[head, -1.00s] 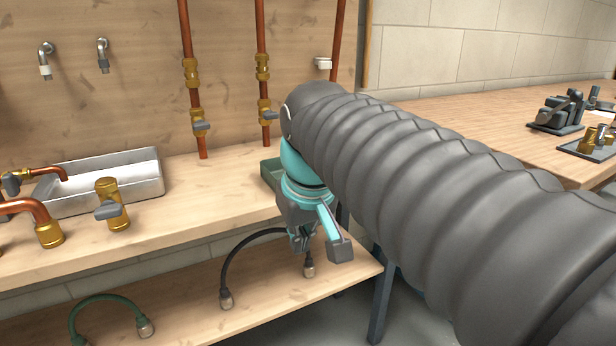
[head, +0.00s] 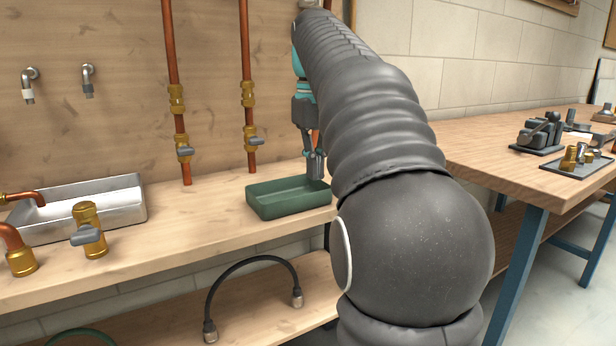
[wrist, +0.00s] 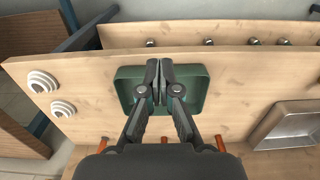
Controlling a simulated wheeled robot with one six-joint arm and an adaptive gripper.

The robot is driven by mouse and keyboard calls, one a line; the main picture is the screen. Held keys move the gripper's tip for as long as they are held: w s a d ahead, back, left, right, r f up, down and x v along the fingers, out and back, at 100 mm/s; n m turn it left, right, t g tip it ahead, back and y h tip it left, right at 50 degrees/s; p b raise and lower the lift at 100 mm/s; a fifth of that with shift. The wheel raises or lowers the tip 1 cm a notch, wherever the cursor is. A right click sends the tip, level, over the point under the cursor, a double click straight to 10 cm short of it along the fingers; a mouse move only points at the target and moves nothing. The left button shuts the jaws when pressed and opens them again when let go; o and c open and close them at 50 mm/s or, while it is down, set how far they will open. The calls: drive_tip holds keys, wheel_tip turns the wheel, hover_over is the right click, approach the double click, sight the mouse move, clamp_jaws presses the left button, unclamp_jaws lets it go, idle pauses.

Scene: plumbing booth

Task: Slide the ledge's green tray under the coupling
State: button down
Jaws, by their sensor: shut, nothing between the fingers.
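The green tray (head: 290,199) is a shallow rectangular tray on the wooden ledge, near the ledge's right part. My gripper (head: 316,178) points down at the tray's right rear part in the head view and is shut and empty. In the wrist view the fingertips (wrist: 158,66) lie over the green tray (wrist: 195,92); I cannot tell if they touch it. Brass couplings sit on the upright copper pipes: one on the left pipe (head: 176,98) and one on the middle pipe (head: 248,93). Which one is meant is not clear. My arm hides the right pipe's upper part.
A metal basin (head: 90,215) and a brass valve (head: 89,230) stand left on the ledge. The ledge between basin and tray is clear. A black hose (head: 250,265) lies on the lower shelf. White stepped fittings (wrist: 43,82) show in the wrist view. A workbench (head: 480,165) stands right.

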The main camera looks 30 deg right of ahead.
sight(307, 201)
drive_tip(key=w+f, duration=0.1)
drive_tip(key=f, duration=0.1)
drive_tip(key=f+b, duration=0.1)
drive_tip(key=f, duration=0.2)
drive_tip(key=w+f+b, duration=0.1)
drive_tip(key=f, duration=0.2)
drive_tip(key=shift+w+f, duration=0.15)
drive_tip(key=shift+w, duration=0.2)
drive_tip(key=shift+w+a, duration=0.1)
drive_tip(key=shift+w, duration=0.55)
